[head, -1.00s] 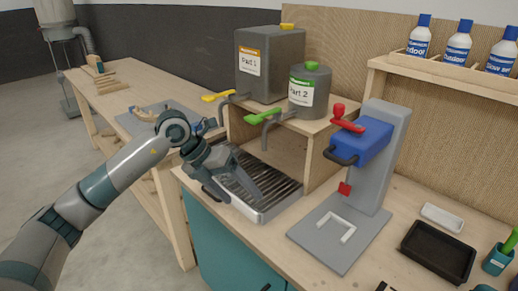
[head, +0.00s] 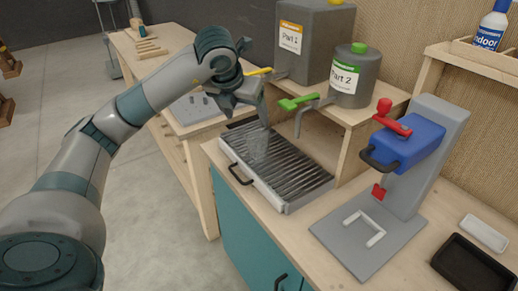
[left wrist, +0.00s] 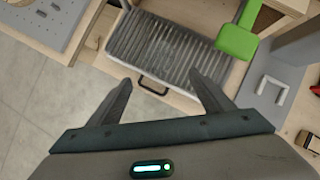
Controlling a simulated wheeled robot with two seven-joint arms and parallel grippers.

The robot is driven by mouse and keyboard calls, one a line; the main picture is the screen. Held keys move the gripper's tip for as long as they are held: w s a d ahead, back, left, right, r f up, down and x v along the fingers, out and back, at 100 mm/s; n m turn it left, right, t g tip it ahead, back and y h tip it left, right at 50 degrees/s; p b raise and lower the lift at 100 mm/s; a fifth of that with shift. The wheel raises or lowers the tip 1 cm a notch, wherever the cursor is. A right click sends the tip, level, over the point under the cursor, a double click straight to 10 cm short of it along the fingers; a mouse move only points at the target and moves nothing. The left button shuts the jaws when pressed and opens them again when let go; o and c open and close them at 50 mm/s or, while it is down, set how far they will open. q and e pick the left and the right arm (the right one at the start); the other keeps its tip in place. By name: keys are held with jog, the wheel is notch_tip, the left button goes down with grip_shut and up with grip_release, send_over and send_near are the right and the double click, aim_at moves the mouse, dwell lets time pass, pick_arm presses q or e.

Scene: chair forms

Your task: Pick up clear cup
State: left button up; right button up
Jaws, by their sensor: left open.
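The clear cup (head: 258,146) stands on the slatted metal drip tray (head: 292,207), near its left end in the head view. It is see-through and hard to make out against the slats. My left gripper (head: 250,106) is open and empty, above the cup, with one finger hanging down close to its top in the head view. In the left wrist view the open fingers (left wrist: 161,82) point toward the drip tray (left wrist: 154,77). I cannot clearly make out the cup's outline there. My right gripper is not in view.
The Part 1 tank (head: 312,45) and Part 2 tank (head: 354,78) stand on a shelf behind the tray. The green tap handle (head: 297,103) juts out near my gripper.

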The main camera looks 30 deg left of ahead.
pick_arm(q)
jog(key=p, duration=0.4)
send_near(258, 139)
jog(key=shift+s+d+f, duration=0.45)
jog(key=shift+d+f, duration=0.15)
jog(key=shift+f, duration=0.15)
jog(key=shift+w+f, duration=0.2)
jog(key=shift+f, duration=0.25)
jog(key=p+x, duration=0.3)
jog(key=x, duration=0.1)
jog(key=shift+w+r+p, duration=0.2)
jog(key=shift+w+p, duration=0.15)
jog(key=shift+p, duration=0.05)
jog(key=shift+w+a+f, duration=0.1)
jog(key=shift+w+f, duration=0.1)
jog(key=shift+f, duration=0.4)
jog(key=c, duration=0.8)
